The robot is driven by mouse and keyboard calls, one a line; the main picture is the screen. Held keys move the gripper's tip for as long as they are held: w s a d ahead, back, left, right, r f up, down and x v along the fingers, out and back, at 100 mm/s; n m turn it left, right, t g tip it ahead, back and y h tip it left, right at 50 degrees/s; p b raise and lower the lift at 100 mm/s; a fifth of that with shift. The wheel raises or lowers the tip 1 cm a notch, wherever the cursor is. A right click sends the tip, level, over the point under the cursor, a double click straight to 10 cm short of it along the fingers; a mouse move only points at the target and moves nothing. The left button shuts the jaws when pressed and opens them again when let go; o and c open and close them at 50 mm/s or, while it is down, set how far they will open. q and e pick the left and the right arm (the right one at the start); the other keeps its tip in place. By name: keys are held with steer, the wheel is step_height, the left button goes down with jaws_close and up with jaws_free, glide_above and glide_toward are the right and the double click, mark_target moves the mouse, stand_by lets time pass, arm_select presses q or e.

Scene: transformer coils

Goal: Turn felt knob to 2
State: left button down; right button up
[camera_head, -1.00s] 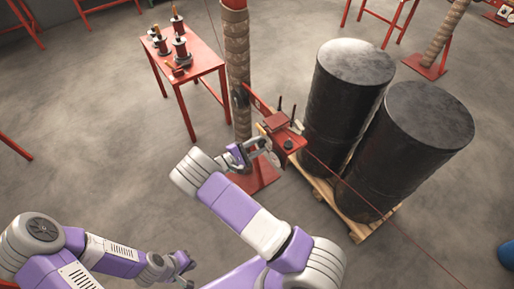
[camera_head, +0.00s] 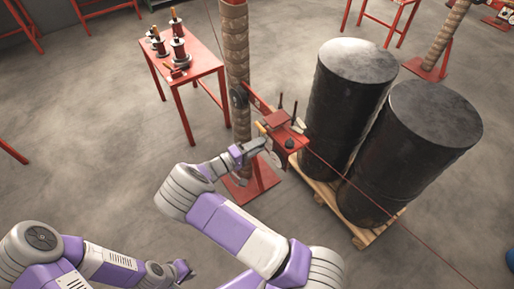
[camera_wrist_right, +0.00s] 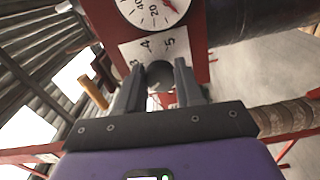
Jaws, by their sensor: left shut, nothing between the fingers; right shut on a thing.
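The red device (camera_head: 292,147) stands beside the rope-wrapped post in the head view. In the right wrist view its white scale plate (camera_wrist_right: 174,45) shows the numbers 4 and 5 and part of a 3. The dark round knob (camera_wrist_right: 160,76) sits below these numbers, between the fingers. My right gripper (camera_wrist_right: 158,84) is shut on the knob; it also shows at the device in the head view (camera_head: 258,146). I cannot make out a pointer on the knob or the number 2. My left gripper (camera_head: 187,271) is shut and empty, low in the head view, away from the device.
A round gauge (camera_wrist_right: 155,8) sits above the scale plate. Two black drums (camera_head: 345,100) stand on a wooden pallet (camera_head: 362,238) right of the device. A red table (camera_head: 203,62) with several spools stands behind left. A thin red line (camera_head: 375,205) runs from the device toward lower right.

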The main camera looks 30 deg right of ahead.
steer(key=shift+m, duration=0.5)
steer(key=o, duration=1)
steer(key=a, duration=0.7)
steer(key=shift+s+a+p, duration=0.3)
steer(key=shift+s+p, duration=0.05)
steer(key=shift+p, duration=0.05)
